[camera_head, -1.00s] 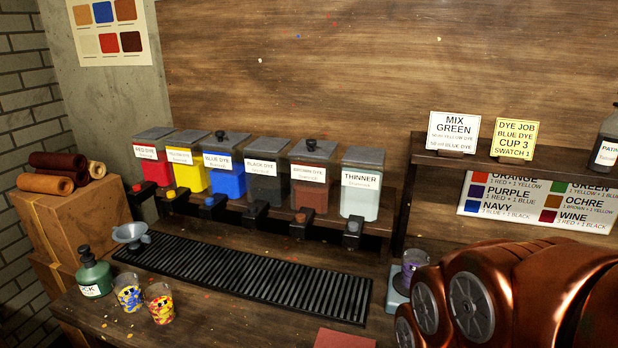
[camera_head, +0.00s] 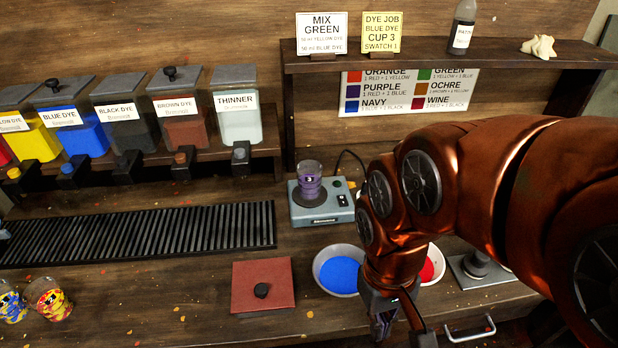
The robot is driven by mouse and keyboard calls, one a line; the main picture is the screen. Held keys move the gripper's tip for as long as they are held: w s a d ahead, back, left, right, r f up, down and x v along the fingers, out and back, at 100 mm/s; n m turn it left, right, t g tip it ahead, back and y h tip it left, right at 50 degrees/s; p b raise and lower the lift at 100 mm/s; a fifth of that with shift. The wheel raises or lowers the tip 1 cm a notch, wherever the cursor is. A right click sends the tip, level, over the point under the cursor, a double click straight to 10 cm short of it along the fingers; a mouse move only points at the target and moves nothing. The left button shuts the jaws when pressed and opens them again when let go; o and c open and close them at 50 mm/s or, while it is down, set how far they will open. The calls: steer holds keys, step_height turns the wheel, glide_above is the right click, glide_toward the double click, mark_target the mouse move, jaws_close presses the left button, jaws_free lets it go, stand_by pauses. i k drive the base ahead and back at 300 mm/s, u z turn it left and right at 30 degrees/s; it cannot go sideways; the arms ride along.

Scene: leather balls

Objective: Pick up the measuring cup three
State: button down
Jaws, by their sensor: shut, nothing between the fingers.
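Measuring cup three (camera_head: 310,182) is a small clear cup with a purple band and a "3" on it. It stands upright on the grey plate of a small device (camera_head: 322,207) at the middle of the bench. My gripper (camera_head: 398,325) points down at the bottom of the view, right of and nearer than the cup, well apart from it. It is shut and empty; its fingertips are partly cut off by the frame's lower edge. My copper arm comes in from the right.
Bowls of blue (camera_head: 338,272) and red powder (camera_head: 432,266) flank my wrist. A red lidded box (camera_head: 263,285) lies left of the blue bowl. Two paint-splashed cups (camera_head: 48,298) stand at the lower left. Dye dispensers (camera_head: 180,115) and a black grate (camera_head: 140,234) fill the left. A shelf (camera_head: 400,62) stands behind.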

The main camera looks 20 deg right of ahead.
mark_target(309, 171)
steer(key=z, duration=0.5)
steer(key=k, duration=0.9)
steer(key=u, duration=0.95)
steer(key=i, duration=0.5)
steer(key=u, duration=0.05)
